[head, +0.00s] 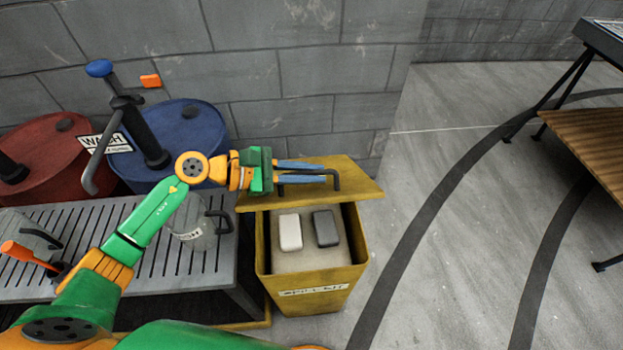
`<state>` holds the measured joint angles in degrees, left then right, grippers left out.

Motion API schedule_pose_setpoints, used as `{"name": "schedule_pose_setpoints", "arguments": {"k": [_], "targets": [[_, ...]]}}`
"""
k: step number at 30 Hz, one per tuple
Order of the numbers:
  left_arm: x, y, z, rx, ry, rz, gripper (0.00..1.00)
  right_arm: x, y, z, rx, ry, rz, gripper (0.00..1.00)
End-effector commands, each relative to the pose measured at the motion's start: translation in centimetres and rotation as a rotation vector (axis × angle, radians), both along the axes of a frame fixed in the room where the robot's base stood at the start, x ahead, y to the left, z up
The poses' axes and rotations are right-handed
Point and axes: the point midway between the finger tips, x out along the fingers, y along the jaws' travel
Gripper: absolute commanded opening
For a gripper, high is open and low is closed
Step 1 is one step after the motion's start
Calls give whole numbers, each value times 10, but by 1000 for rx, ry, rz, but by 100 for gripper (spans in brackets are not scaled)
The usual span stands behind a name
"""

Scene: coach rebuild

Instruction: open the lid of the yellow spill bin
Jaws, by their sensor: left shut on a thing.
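The yellow spill bin (314,280) stands on the floor in front of the wall, with a label on its front. Its yellow lid (345,193) is raised at the back, so the inside shows. A white block and a dark grey block lie inside on a pale surface. My left gripper (308,174) is shut on the dark lid handle (336,181), its blue fingers reaching to it from the left. The exact contact is small in the picture. My right gripper is not in view.
A slatted grey bench (180,262) with a metal can (196,234) stands left of the bin. Blue (190,135) and red (45,165) drums and a black hand pump (143,130) stand behind it. The floor to the right is clear up to a wooden bench (590,140).

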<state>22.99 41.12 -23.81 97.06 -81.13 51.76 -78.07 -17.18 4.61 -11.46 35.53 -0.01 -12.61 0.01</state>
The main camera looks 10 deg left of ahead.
Motion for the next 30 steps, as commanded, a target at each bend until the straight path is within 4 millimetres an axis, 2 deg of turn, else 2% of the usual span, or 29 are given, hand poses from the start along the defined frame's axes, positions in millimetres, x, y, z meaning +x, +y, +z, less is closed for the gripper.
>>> {"name": "schedule_pose_setpoints", "arguments": {"k": [9,10,12,13,23,26,30], "targets": [[1,0,0,0,0,1,0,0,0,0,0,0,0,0],[1,0,0,0,0,1,20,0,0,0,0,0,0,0],[0,0,0,0,0,1,39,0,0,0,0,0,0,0],[0,0,0,0,0,1,45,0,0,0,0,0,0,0],[0,1,0,0,0,1,45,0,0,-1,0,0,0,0],[-5,13,1,4,-2,3,45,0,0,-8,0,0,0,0],[-18,40,10,5,0,4,45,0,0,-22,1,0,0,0]]}}
